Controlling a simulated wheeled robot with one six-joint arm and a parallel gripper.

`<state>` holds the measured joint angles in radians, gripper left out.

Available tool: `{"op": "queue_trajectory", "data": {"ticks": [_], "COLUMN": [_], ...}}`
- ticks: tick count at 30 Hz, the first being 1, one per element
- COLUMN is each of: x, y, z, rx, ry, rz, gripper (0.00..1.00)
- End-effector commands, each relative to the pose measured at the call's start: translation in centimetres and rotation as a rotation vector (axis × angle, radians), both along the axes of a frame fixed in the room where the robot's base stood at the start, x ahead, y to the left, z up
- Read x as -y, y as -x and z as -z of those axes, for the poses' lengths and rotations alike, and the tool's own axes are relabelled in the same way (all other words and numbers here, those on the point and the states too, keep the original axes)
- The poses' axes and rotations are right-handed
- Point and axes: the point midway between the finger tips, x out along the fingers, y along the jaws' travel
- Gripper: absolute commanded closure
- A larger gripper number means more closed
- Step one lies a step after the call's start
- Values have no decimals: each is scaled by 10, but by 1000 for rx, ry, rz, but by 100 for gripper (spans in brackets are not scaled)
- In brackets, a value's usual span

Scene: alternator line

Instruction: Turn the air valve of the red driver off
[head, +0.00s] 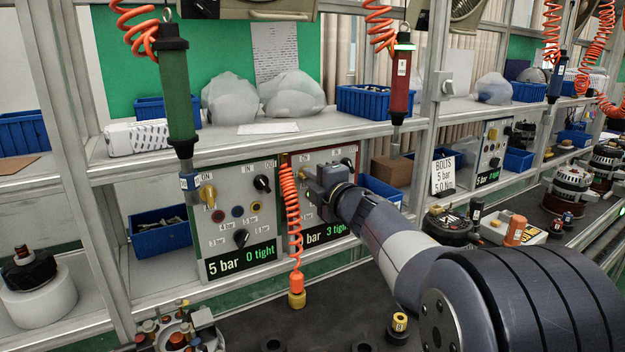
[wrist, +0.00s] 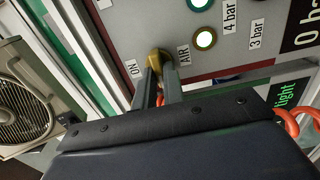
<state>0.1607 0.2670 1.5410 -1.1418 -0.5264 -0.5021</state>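The red driver (head: 401,80) hangs from an orange coil over the shelf's front, in the head view. Its control panel (head: 321,160) stands below, partly hidden by my arm. In the wrist view, the yellow air valve (wrist: 158,57) sits between the ON and AIR labels. My gripper (wrist: 160,74) is at the panel, with its two fingers close together on either side of the valve's handle. It looks shut on it. The handle's exact angle is partly hidden. The panel's display (wrist: 305,30) reads 0 bar in the wrist view; "3 tight" shows in the head view.
The green driver (head: 175,90) hangs before a similar left panel (head: 232,215) reading 5 bar. An orange coiled hose (head: 291,205) hangs just left of my gripper. A BOLTS sign (head: 443,175) stands to the right. Parts lie on the dark bench below.

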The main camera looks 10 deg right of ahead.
Motion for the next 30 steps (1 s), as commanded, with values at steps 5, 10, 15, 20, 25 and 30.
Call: {"op": "queue_trajectory", "data": {"ticks": [5, 10, 15, 20, 25, 30], "x": [0, 0, 0, 4, 14, 24], "y": [0, 0, 1, 12, 41, 72], "z": [0, 0, 0, -1, -1, -2], "rx": [0, 0, 0, 1, 1, 3], "ry": [1, 0, 0, 0, 1, 1], "rz": [0, 0, 0, 0, 2, 3], "gripper": [76, 68, 68, 68, 68, 68]}}
